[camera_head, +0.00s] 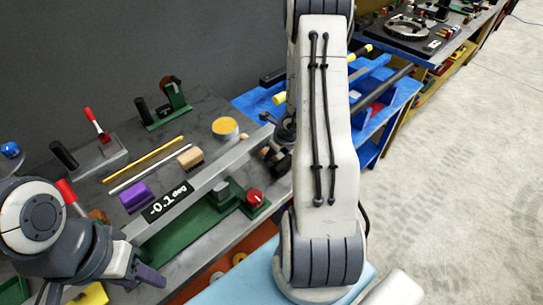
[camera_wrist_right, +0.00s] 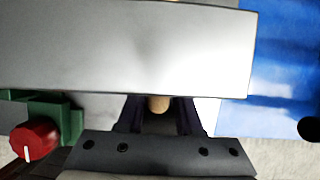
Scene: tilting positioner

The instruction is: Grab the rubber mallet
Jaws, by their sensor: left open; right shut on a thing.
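My right gripper (camera_wrist_right: 160,118) is shut on a tan, round wooden piece (camera_wrist_right: 159,103) that looks like the rubber mallet's handle. Most of it is hidden behind a grey beam in the right wrist view. In the head view my right gripper (camera_head: 272,154) is at the beam's far end, partly hidden by my right arm, with a bit of tan showing beside it. I cannot make out the mallet's head. My left gripper (camera_head: 100,284) is open and empty at the lower left, above the near part of the bench, close to a yellow block (camera_head: 90,296).
The grey tilting beam (camera_head: 215,172), with a display reading -0.1 deg, crosses the bench on a green base with a red knob (camera_head: 255,197). A purple block (camera_head: 134,197), rods and a yellow-topped round tin (camera_head: 225,127) lie behind it. A blue shelf unit (camera_head: 400,95) stands right.

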